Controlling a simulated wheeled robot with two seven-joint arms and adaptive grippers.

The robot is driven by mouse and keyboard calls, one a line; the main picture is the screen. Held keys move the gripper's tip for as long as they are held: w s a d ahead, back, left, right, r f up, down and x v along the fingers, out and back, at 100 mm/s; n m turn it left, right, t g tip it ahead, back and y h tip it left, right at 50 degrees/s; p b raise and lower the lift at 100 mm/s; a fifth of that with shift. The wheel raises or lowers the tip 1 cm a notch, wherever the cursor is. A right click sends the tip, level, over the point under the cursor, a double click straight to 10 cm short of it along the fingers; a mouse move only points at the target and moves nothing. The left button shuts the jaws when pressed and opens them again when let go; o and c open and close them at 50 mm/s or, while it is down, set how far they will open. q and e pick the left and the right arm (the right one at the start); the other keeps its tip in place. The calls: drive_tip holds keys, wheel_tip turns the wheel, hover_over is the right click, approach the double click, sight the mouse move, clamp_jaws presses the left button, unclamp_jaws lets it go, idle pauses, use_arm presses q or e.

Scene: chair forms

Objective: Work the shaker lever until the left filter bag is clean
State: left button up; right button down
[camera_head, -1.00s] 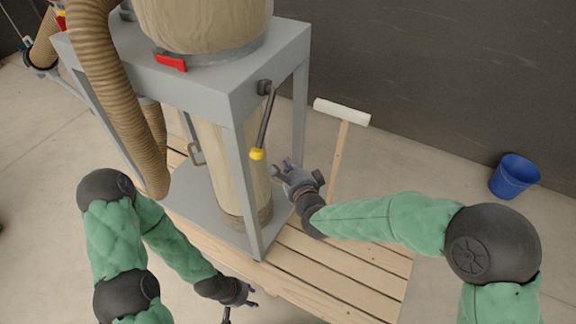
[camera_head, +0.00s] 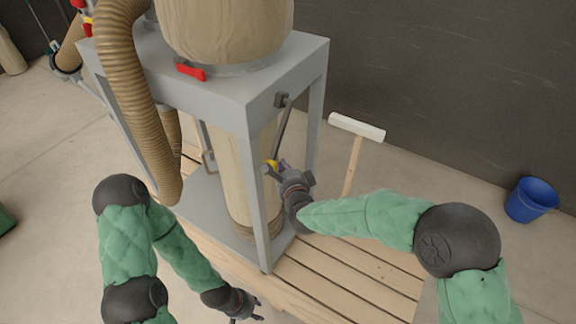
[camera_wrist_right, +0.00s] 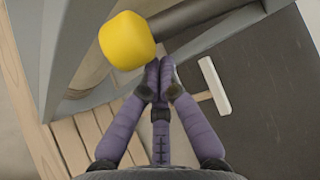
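The shaker lever (camera_head: 283,130) is a dark rod with a yellow knob (camera_head: 271,166), hanging slanted from a pivot on the grey frame's right side. The yellow knob (camera_wrist_right: 127,40) looms large in the right wrist view. My right gripper (camera_head: 284,170) is beside the knob. In the right wrist view, the purple fingertips (camera_wrist_right: 160,70) are drawn together just below the rod, with no visible part of the lever between them. A beige bag (camera_head: 225,30) bulges above the frame and a pale cylinder (camera_head: 243,190) stands inside; I cannot tell which is the left filter bag. My left gripper (camera_head: 245,306) hangs low, its opening unclear.
The grey metal frame (camera_head: 215,85) stands on a slatted wooden platform (camera_head: 335,275). A ribbed hose (camera_head: 130,75) runs down its left side. A red latch (camera_head: 190,71) is at the upper bag's base. A white-headed T-shaped tool (camera_head: 356,127) and blue bucket (camera_head: 531,199) are at right.

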drive_tip(key=shift+s, duration=0.1)
drive_tip(key=s+r+p, duration=0.1)
drive_tip(key=s+a+r+m+g+p, duration=0.1)
drive_tip(key=r+p, duration=0.1)
drive_tip(key=s+a+r+g+p, duration=0.1)
drive_tip(key=p, duration=0.1)
drive_tip(key=shift+s+a+r+m+y, duration=0.2)
drive_tip(key=shift+s+m+y, duration=0.1)
drive_tip(key=shift+m, duration=0.1)
drive_tip(key=shift+s+a+r+m+g+p, duration=0.35)
drive_tip(key=shift+s+g+p, duration=0.2)
drive_tip(key=shift+g+p, duration=0.2)
drive_tip(key=shift+f, duration=0.1)
